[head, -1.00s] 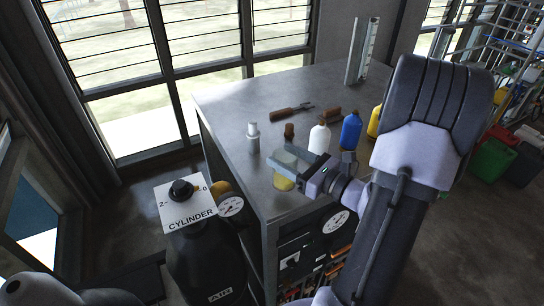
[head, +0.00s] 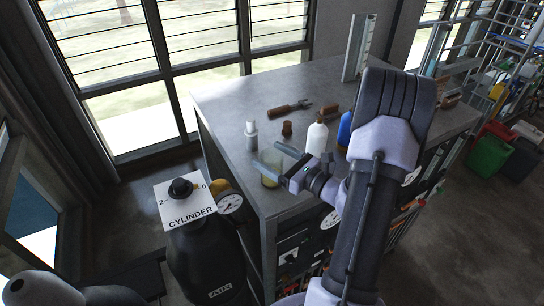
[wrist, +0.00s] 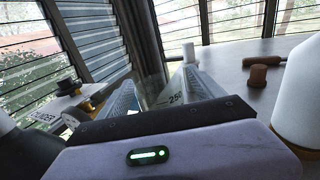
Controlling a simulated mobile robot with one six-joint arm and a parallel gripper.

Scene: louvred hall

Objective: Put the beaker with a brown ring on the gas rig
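A clear glass beaker (head: 270,181) with a yellowish tint at its base is between the fingers of my gripper (head: 270,158), near the bench's front left corner. In the wrist view the beaker (wrist: 162,92) shows a "250" mark between the two fingers. The fingers are spread to about its width and appear closed on it. I cannot make out a brown ring, or whether its base touches the bench. A black cylinder (head: 207,262) marked AIR, with a "CYLINDER" card, a brass fitting and a gauge (head: 229,202), stands left of the bench; it looks like the gas rig.
On the grey bench (head: 232,100) stand a small white-capped bottle (head: 251,136), a brown stopper (head: 287,129), a white bottle (head: 317,139) and a partly hidden blue bottle (head: 344,130). A brown-handled tool (head: 288,108) lies behind. Windows line the back.

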